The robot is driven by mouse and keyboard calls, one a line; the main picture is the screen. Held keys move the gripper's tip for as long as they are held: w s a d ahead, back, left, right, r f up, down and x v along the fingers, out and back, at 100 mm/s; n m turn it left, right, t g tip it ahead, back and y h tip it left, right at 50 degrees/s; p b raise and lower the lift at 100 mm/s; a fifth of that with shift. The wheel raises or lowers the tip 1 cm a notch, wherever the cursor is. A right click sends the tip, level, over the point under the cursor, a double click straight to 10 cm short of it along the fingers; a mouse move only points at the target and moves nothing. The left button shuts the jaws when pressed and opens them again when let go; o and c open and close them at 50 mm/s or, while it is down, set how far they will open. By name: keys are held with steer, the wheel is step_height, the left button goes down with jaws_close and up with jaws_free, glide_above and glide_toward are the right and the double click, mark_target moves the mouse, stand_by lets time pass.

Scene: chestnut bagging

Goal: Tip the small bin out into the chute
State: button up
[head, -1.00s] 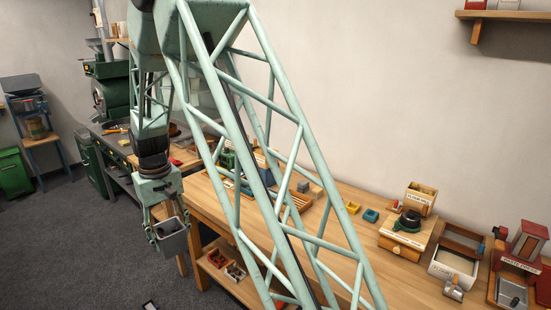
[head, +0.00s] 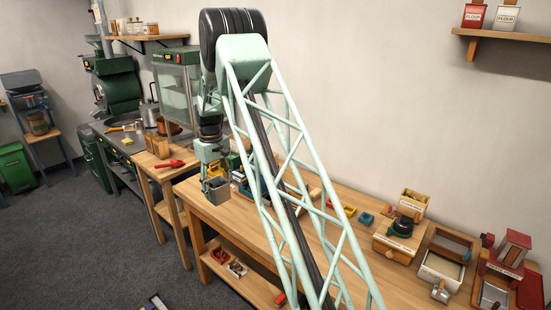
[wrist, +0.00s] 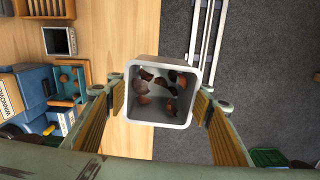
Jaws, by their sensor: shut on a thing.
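The small bin (head: 217,191) is grey and square, held at the left end of the long wooden bench in the head view. In the wrist view the small bin (wrist: 158,122) opens toward the camera and holds several brown chestnut pieces (wrist: 157,90). I cannot tell for certain which part is the chute.
A small grey square box (wrist: 59,41) stands on the wooden bench (wrist: 105,30). White rails (wrist: 207,40) show over the dark floor at right. A side table (head: 165,170) with a red scoop stands left of the bench.

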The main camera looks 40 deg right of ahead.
steer(key=d+r+p, duration=0.1)
steer(key=d+p, duration=0.9)
steer(key=d, duration=2.2)
steer(key=shift+d+n, duration=0.3)
steer(key=shift+n, duration=0.1)
steer(key=shift+f+h, duration=0.25)
steer(key=shift+h, duration=0.25)
steer(key=shift+d+f+t+h, duration=0.2)
steer(key=shift+f+h, duration=0.1)
steer(key=shift+h, duration=0.4)
steer(key=shift+d+f+t+h, duration=0.15)
steer(key=shift+f+h, duration=0.15)
steer(key=shift+h, duration=0.4)
steer(key=shift+d+f+h, duration=0.1)
steer(key=shift+f+h, duration=0.1)
steer(key=shift+h, duration=0.3)
steer(key=shift+d+f+h, duration=0.1)
steer(key=shift+f+h, duration=0.2)
steer(key=shift+h, duration=0.3)
steer(key=shift+f+b, duration=0.2)
steer(key=shift+b, duration=0.7)
